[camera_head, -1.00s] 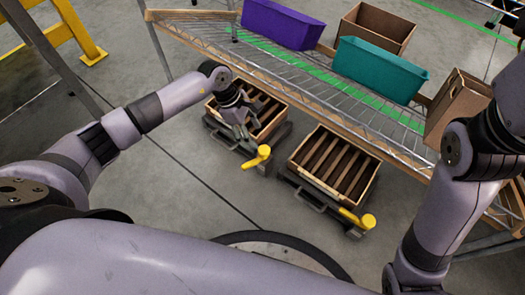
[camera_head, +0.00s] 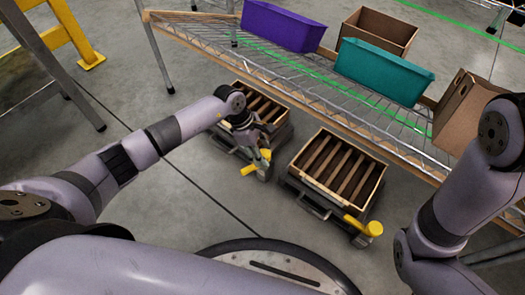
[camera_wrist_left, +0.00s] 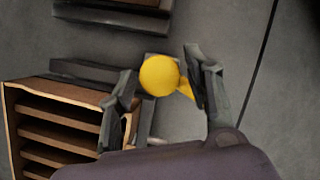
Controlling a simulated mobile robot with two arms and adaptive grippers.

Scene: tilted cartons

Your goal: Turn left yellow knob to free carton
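The left carton (camera_head: 240,88) is a slatted, open wooden box on a dark low stand under the wire rack. The left yellow knob (camera_head: 249,169) is at the stand's front corner, its upper part partly hidden by my left gripper (camera_head: 262,158). In the left wrist view the round yellow knob top (camera_wrist_left: 160,75) lies between the spread fingers of my left gripper (camera_wrist_left: 159,70), with gaps at both sides. The gripper is open. A slatted wooden box (camera_wrist_left: 60,92) shows at the lower left there. My right arm shows at the right; its gripper is out of view.
A second slatted carton (camera_head: 297,165) with its own yellow knob (camera_head: 373,229) stands to the right. The wire rack (camera_head: 290,85) above holds a purple bin (camera_head: 283,26), a teal bin (camera_head: 383,72) and brown boxes. Grey floor is clear in front of the left carton.

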